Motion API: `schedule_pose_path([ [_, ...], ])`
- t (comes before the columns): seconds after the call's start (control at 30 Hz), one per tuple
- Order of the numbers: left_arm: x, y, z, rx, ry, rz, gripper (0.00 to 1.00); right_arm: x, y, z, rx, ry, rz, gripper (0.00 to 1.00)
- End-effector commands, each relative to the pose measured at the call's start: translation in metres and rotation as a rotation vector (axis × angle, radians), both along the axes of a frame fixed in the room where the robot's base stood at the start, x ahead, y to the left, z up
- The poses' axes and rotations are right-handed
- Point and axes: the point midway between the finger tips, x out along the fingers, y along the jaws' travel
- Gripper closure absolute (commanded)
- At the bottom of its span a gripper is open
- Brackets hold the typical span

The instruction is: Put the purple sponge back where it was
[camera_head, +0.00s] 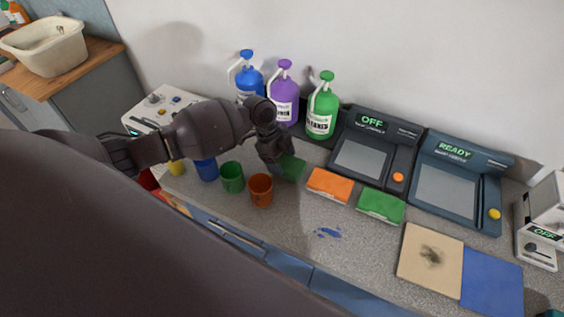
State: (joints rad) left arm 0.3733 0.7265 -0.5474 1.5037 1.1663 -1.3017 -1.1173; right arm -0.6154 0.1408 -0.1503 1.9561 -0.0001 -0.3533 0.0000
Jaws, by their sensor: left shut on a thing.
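My left gripper (279,158) reaches in from the left over the counter. It is shut on a dark green item (293,168), mostly hidden by the fingers, so its full shape cannot be told. I see no purple sponge in this view. An orange sponge (330,185) and a green sponge (380,206) lie side by side on the counter just right of the gripper. My right gripper is not in view.
Blue (207,169), green (232,177) and orange (261,190) cups stand left of the gripper. Blue (247,80), purple (285,96) and green (321,110) bottles stand behind. Two panels (362,158) (446,190) are at right. A blue stain (327,233) marks the counter.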

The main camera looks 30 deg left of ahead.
Motion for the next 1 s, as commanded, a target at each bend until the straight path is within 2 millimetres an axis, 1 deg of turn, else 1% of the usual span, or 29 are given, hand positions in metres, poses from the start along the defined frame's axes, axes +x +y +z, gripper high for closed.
schedule_pose_path([
  [0.03, 0.000, 0.000, -0.007, 0.000, 0.003, 0.002, 0.51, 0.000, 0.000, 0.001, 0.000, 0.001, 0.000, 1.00],
  [0.17, 0.000, 0.000, -0.018, -0.001, 0.000, 0.001, 0.51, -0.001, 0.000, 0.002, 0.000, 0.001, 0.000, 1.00],
  [0.53, 0.000, 0.000, -0.021, 0.000, 0.000, 0.000, 0.51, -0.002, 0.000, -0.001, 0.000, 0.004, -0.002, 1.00],
  [0.57, 0.000, 0.000, -0.021, 0.000, -0.001, 0.000, 0.31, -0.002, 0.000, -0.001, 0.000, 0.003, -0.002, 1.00],
  [0.7, 0.000, 0.000, -0.021, 0.000, 0.000, 0.000, 0.09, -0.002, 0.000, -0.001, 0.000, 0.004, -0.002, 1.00],
  [0.73, 0.000, 0.000, -0.021, 0.000, 0.000, 0.000, 0.07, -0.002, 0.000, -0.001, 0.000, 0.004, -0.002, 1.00],
  [1.0, 0.000, 0.000, -0.020, 0.000, -0.001, 0.000, 0.07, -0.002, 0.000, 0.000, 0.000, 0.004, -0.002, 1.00],
])
